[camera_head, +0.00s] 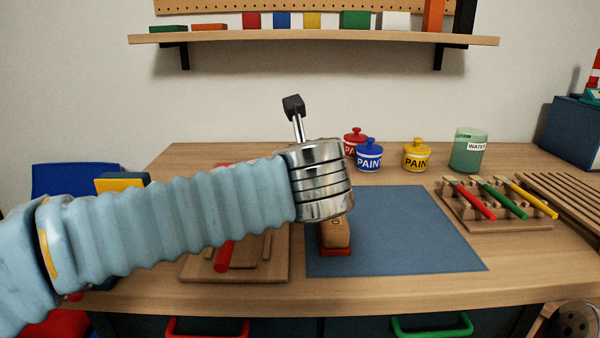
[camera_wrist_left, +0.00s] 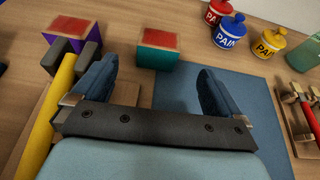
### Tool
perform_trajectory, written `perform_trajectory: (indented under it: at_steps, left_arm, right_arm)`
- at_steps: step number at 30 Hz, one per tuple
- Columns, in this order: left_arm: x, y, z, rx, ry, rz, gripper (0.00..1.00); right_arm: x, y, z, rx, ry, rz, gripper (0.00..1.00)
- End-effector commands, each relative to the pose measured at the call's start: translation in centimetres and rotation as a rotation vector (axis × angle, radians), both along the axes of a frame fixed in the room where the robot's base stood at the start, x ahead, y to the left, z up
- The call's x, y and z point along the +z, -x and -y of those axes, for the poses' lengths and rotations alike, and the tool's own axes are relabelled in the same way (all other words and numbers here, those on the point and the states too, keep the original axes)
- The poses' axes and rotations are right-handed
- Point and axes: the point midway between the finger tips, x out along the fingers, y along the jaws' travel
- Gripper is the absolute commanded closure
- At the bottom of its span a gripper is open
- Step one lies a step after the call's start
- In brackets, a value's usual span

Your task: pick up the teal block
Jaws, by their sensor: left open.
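The teal block (camera_wrist_left: 158,50), with a red top face, stands on the wooden table in the left wrist view, just beyond and between my left fingers. In the head view my left arm and gripper hide it. My left gripper (camera_wrist_left: 155,86) is open and empty, its two blue fingers wide apart, and they do not touch the block. In the head view I see the metal wrist (camera_head: 322,180) of my left arm over the table, with its fingers hidden. My right gripper is not in view.
A purple block (camera_wrist_left: 62,47) with a red top stands left of the teal one, beside a yellow bar (camera_wrist_left: 48,115). Paint pots (camera_head: 369,155) stand at the back. A blue mat (camera_head: 425,230) is mostly clear, with a wooden-topped red block (camera_head: 336,236) at its left edge.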

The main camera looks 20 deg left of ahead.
Motion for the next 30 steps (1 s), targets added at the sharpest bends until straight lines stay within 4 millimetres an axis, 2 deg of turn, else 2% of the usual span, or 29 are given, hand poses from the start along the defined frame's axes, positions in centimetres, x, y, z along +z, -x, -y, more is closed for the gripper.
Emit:
perform_trajectory:
  at_steps: [3,9,17,25,30]
  left_arm:
    - [-1.1,-2.3,-0.8,0.003,-0.001,-0.005,0.00]
    - [-2.4,-5.4,-1.7,0.001,-0.001,-0.003,0.00]
    - [-3.1,-7.0,-2.2,0.001,-0.001,-0.002,0.00]
    - [-4.7,-10.7,-3.4,0.002,0.000,-0.002,0.00]
    - [-4.9,-11.0,-3.5,0.001,-0.001,-0.001,0.00]
  right_arm:
    - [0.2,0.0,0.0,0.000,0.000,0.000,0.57]
    - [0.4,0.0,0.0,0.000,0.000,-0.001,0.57]
    - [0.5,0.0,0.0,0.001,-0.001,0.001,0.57]
    - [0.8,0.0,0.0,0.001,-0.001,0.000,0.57]
    - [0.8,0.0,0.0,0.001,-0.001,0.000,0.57]
